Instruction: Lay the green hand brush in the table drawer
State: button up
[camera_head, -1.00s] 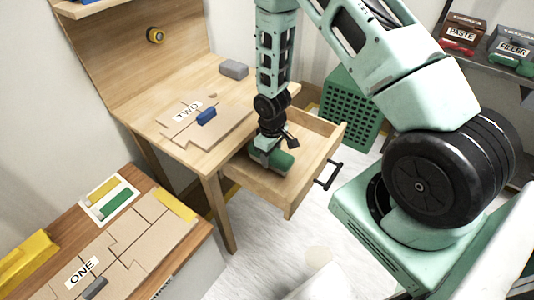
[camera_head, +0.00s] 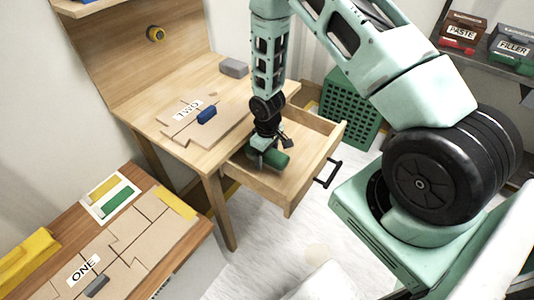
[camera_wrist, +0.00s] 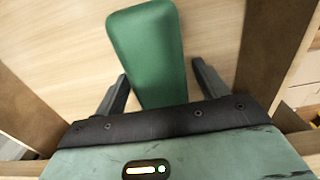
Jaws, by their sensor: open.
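The green hand brush (camera_head: 277,159) lies on the floor of the open table drawer (camera_head: 294,190). In the wrist view the brush (camera_wrist: 148,45) shows as a green block over the pale wooden drawer bottom, its near end hidden behind my gripper's palm edge. My gripper (camera_wrist: 160,84) is open, with one dark finger on each side of the brush and a gap to the right finger. In the head view my gripper (camera_head: 264,153) points down into the drawer and hides part of the brush.
The drawer's black handle (camera_head: 328,174) sticks out at the front. The table top holds a cardboard sheet marked TWO (camera_head: 185,112), a blue block (camera_head: 207,116) and a grey block (camera_head: 234,68). A green perforated crate (camera_head: 350,108) stands behind the drawer.

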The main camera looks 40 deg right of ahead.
notch_tip(320, 180, up, 12)
jog(key=s+a+r, duration=0.2)
jog(key=a+r, duration=0.4)
jog(key=s+a+r+n, duration=0.1)
jog(key=s+a+r, duration=0.6)
jog(key=s, duration=0.3)
jog(key=s+a+r+n, duration=0.2)
jog(key=s+a+r, duration=0.4)
jog(key=s, duration=0.5)
jog(key=shift+s+a+r+n+y, duration=0.15)
jog(key=shift+a+r+n+y, duration=0.2)
jog(key=shift+r, duration=0.3)
jog(key=shift+a+r, duration=0.1)
jog(key=shift+r, duration=0.2)
